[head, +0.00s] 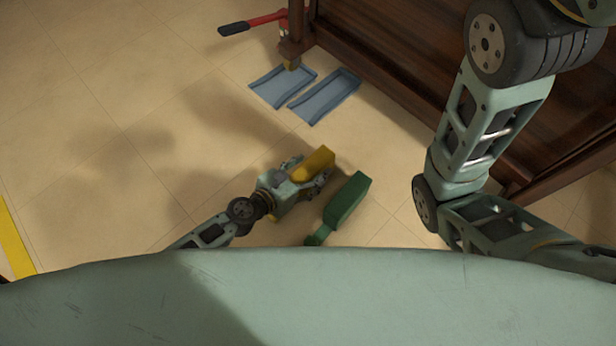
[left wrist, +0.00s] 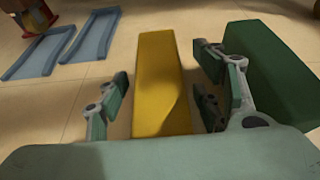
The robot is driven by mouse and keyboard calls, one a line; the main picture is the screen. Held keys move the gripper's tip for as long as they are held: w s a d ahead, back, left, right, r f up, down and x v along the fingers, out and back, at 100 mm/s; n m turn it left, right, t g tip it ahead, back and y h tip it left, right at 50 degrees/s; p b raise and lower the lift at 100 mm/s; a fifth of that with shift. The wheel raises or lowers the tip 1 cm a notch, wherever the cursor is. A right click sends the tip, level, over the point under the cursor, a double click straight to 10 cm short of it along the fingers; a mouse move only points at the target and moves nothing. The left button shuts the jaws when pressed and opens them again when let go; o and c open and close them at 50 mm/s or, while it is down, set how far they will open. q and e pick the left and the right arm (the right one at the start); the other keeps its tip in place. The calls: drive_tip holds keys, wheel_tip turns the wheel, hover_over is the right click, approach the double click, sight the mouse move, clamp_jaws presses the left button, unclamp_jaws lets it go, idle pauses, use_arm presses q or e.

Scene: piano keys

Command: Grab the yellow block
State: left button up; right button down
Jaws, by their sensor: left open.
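The yellow block (head: 315,163) lies on the tiled floor, in the middle of the head view. My left gripper (head: 306,172) is open at the near end of the block. In the left wrist view the yellow block (left wrist: 160,85) lies lengthwise between the spread fingers of the left gripper (left wrist: 163,95). A gap shows on the left side of the block, and a narrower one on the right. The block's near end is hidden behind the gripper's palm. My right arm is at the right of the head view, but its gripper does not show.
A green block (head: 346,200) lies just right of the left gripper, close to its right finger in the left wrist view (left wrist: 265,75). Two blue trays (head: 325,95) lie beyond.

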use_arm(q)
clamp_jaws()
idle(0.6)
